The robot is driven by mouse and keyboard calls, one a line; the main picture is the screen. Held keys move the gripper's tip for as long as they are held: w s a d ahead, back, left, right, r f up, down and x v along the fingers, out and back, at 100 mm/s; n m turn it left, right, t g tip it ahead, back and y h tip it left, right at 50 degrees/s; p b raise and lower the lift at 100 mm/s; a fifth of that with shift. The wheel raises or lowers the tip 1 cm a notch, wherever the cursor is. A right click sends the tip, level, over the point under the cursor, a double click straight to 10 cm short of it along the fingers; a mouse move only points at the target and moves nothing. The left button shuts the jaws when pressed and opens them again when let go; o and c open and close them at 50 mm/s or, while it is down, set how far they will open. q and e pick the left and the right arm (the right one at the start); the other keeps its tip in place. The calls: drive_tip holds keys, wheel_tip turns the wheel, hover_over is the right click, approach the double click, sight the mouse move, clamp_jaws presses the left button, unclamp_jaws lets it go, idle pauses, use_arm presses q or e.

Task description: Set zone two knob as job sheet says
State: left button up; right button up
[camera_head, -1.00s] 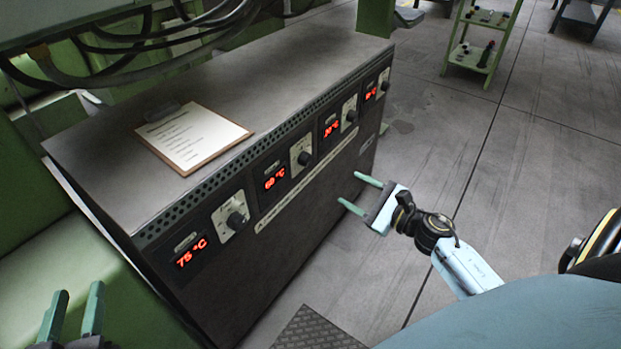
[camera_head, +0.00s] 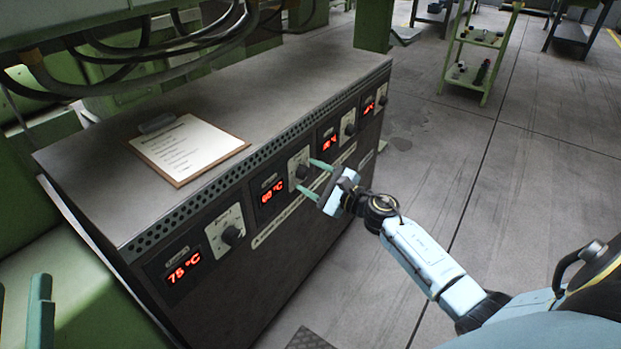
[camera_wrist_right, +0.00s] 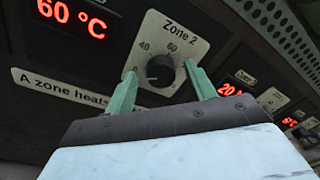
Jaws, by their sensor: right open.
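The zone two knob (camera_head: 302,171) is a black dial on a pale plate on the cabinet's front panel. In the right wrist view the knob (camera_wrist_right: 160,70) sits on a plate marked "Zone 2", between the two green fingertips. My right gripper (camera_head: 309,177) is open, its fingers on either side of the knob; I cannot tell whether they touch it. The display left of the knob (camera_wrist_right: 72,17) reads 60 °C. The job sheet (camera_head: 186,148) lies on a clipboard on the cabinet top, its text too small to read. My left gripper (camera_head: 20,318) is partly seen at the lower left edge.
The grey cabinet (camera_head: 225,95) carries other knobs: a near one (camera_head: 232,235) beside a 75 °C display (camera_head: 183,270), and others farther along. Black cables (camera_head: 150,48) hang over the back left. A green trolley (camera_head: 480,55) stands beyond. The floor (camera_head: 490,190) at right is clear.

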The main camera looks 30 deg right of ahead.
drive_tip(key=shift+w+a, duration=0.1)
drive_tip(key=shift+w, duration=0.2)
drive_tip(key=c, duration=1)
drive_tip(key=shift+o, duration=0.2)
